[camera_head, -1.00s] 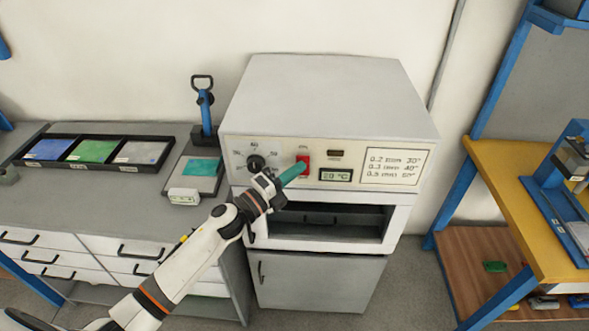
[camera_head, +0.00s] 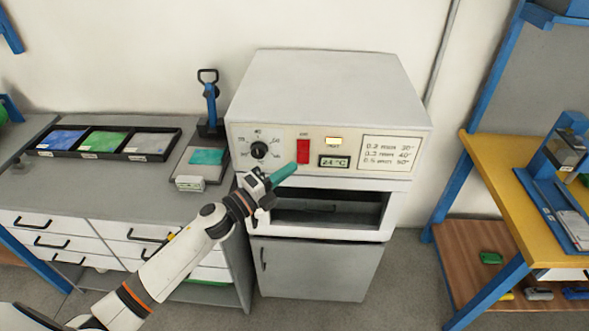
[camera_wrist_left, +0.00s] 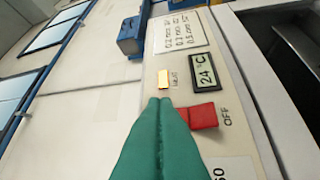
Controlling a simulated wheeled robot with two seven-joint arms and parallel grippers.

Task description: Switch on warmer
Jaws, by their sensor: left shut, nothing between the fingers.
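The warmer (camera_head: 325,90) is a light grey box with an open slot under its front panel. The panel has a red switch (camera_head: 303,151), a black dial (camera_head: 258,150), a lit yellow indicator (camera_head: 334,141) and a display (camera_head: 334,162) reading 24 °C. My left gripper (camera_head: 290,169), with green fingers, is shut and empty, just below and in front of the red switch. In the left wrist view the fingertips (camera_wrist_left: 160,102) are beside the red switch (camera_wrist_left: 196,116), and the indicator (camera_wrist_left: 163,79) glows yellow-orange. Whether they touch the switch is unclear. My right gripper is out of view.
A grey bench to the left holds a black tray (camera_head: 60,155) of blue, green and grey sheets and a blue-handled tool (camera_head: 210,105). A yellow-topped table (camera_head: 500,185) stands right. A settings label (camera_head: 391,149) is on the warmer's panel.

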